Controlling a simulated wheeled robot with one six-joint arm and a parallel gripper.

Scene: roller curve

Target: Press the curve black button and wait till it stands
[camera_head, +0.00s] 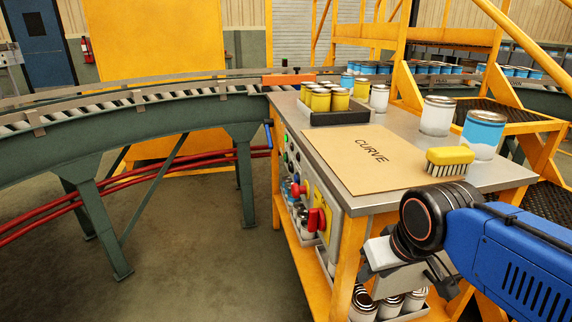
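A board lettered "CURVE" (362,158) lies on the workbench (480,180). On the bench's left side is a control panel (332,222) seen at a steep angle. It carries a green button (286,157), small dark knobs or buttons near it, and a red handle (317,221). I cannot tell which small control is the black button. The curved roller conveyor (100,108) bends along the left, and no moving load shows clearly on it. My gripper (442,282) is at the lower right beside the bench front, right of the panel and apart from it. Its fingers are mostly hidden.
Several cans stand on the bench, some in a black tray (338,117). A yellow brush (449,161) lies at the bench's right. More cans (390,304) sit on the lower shelf near my gripper. Yellow railings (450,38) rise behind. The floor (190,260) left of the bench is clear.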

